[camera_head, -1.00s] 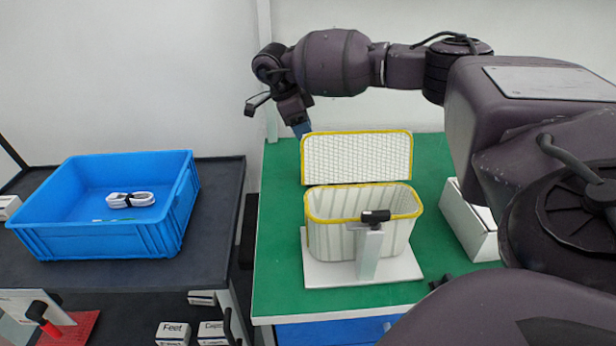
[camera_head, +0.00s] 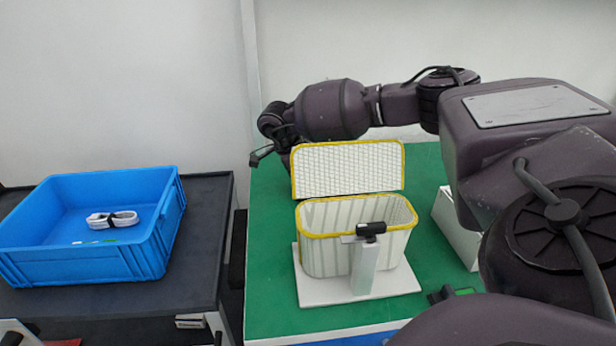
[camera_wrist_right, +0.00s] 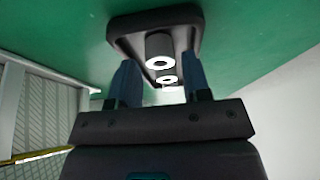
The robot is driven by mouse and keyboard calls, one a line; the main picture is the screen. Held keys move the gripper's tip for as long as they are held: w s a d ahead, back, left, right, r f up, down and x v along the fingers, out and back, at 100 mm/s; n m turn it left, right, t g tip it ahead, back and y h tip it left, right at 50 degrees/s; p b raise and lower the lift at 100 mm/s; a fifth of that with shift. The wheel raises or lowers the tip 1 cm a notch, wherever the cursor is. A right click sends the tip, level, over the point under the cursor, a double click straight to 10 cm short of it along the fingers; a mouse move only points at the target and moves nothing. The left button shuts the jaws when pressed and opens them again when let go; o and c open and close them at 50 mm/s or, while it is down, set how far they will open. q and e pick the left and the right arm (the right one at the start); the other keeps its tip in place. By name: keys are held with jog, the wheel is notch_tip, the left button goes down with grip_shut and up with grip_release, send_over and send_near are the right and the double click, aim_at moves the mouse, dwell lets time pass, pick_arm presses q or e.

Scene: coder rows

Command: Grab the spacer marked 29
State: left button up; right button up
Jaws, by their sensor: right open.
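In the right wrist view, several short dark cylinders with white ring ends, which look like the spacers (camera_wrist_right: 158,44), stand in a row on a dark holder (camera_wrist_right: 125,26). I cannot read any number, so I cannot tell which is 29. My right gripper (camera_wrist_right: 160,70) is open, its two blue fingers on either side of the row. Nothing is visibly clamped. In the head view the right fingers and the spacers are hidden behind the raised mesh lid. My left gripper is not in view.
A white basket (camera_head: 318,258) with a yellow rim and raised mesh lid (camera_head: 345,170) stands on the green table (camera_head: 270,300), close to my right wrist. A white box (camera_head: 455,228) lies right. A blue crate (camera_head: 90,265) with a white coiled item (camera_head: 112,219) stands left.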

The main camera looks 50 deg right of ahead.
jog(key=shift+x, duration=0.85)
jog(key=shift+r, duration=0.1)
jog(key=c, duration=0.7)
